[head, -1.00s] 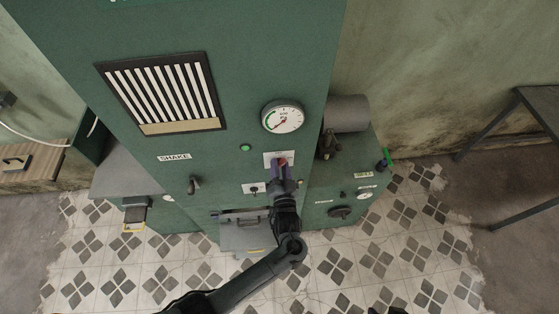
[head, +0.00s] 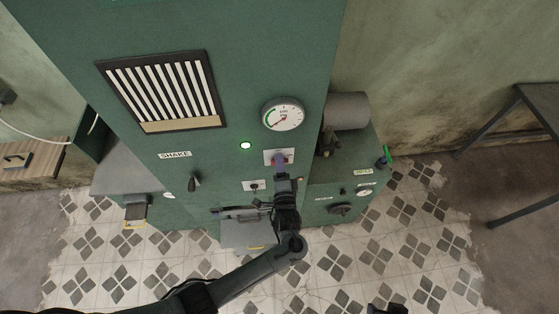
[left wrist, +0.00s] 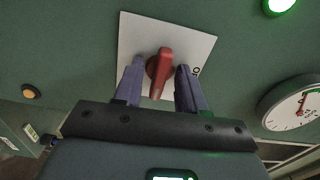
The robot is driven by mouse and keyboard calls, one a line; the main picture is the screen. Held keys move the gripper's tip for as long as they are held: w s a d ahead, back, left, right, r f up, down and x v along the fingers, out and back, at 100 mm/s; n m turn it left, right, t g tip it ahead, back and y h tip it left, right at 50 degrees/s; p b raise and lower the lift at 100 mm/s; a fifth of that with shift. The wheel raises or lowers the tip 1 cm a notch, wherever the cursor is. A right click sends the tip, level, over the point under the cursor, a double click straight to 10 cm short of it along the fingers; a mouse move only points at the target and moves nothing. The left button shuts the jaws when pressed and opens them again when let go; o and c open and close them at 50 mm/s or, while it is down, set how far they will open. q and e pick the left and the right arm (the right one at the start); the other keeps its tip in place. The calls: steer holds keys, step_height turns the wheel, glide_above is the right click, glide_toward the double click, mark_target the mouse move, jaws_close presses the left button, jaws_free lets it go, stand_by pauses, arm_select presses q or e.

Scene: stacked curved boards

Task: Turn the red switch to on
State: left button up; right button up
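The red switch (left wrist: 160,72) is a knob on a white plate (left wrist: 205,45) on the green machine's front. In the left wrist view it stands upright, leaning slightly, between the two purple fingers of my left gripper (left wrist: 160,85). The fingers are apart, one on each side, with a gap showing beside the knob. In the head view my left gripper (head: 281,160) is at the white plate (head: 269,158) and mostly hides the knob. A small dark part of mine shows at the bottom edge; my right gripper's fingers cannot be made out.
A green lamp (head: 246,146) glows above and left of the plate. A round gauge (head: 283,116) sits above it. A dark lever (head: 194,182) is under the SHAKE label (head: 175,155). A second small plate (head: 254,186) lies just below left. A table (head: 535,100) stands at right.

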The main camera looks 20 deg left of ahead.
arm_select(q)
steer(key=shift+s+d, duration=0.1)
steer(key=v, duration=0.6)
steer(key=shift+s+d, duration=0.2)
steer(key=shift+s, duration=0.2)
stand_by(0.3)
